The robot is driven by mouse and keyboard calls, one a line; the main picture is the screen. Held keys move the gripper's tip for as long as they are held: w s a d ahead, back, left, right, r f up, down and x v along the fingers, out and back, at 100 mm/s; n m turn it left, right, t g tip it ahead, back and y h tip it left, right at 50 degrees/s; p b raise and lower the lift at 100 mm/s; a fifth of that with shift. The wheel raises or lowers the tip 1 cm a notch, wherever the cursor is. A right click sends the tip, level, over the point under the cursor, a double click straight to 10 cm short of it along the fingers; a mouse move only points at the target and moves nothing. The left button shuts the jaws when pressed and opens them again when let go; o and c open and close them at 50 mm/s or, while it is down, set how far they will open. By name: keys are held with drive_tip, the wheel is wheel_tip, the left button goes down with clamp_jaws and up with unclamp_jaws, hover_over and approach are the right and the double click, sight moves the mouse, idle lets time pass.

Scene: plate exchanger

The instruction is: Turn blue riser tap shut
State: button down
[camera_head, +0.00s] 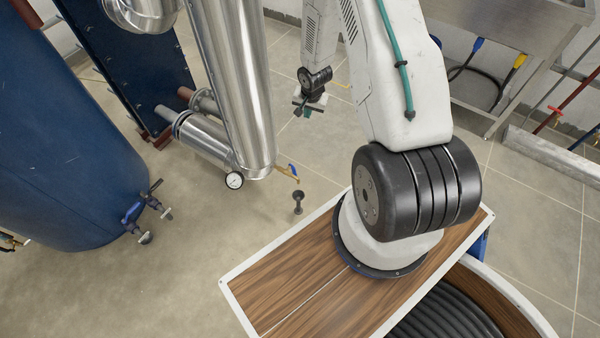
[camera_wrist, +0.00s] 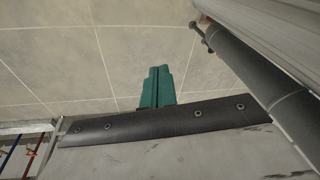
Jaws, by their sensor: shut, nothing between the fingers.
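My gripper (camera_head: 307,110) hangs above the tiled floor in the head view, right of the steel pipe. Its teal fingers (camera_wrist: 157,86) are together and empty in the wrist view, with bare floor beyond them. A thin blue pipe (camera_wrist: 11,151) stands at the lower left of the wrist view, beside a red one (camera_wrist: 32,155) with a red handle. The tap on the blue pipe cannot be made out. In the head view, a blue-handled tap (camera_head: 132,212) sits on the blue tank, well left of my gripper. I cannot tell which fitting is the riser tap.
A steel pipe (camera_head: 235,80) with a gauge (camera_head: 234,181) stands left of my gripper. A yellow-handled valve (camera_head: 289,172) is near its foot. The blue tank (camera_head: 55,130) fills the left. A steel sink unit (camera_head: 530,40) is at upper right.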

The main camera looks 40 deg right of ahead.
sight(293, 170)
drive_tip(key=s+a+f+m+y, duration=0.1)
drive_tip(key=s+f, duration=0.2)
drive_tip(key=f, duration=0.4)
drive_tip(key=s+a+f+m+t, duration=0.1)
drive_tip(key=s+f, duration=0.2)
drive_tip(key=f, duration=0.5)
drive_tip(key=s+a+f+m+y, duration=0.1)
drive_tip(key=s+f, duration=0.2)
drive_tip(key=f, duration=0.4)
drive_tip(key=w+a+f, duration=0.2)
drive_tip(key=w+f, duration=0.4)
drive_tip(key=f, duration=0.4)
drive_tip(key=shift+w+a, duration=0.15)
drive_tip(key=shift+a, duration=0.05)
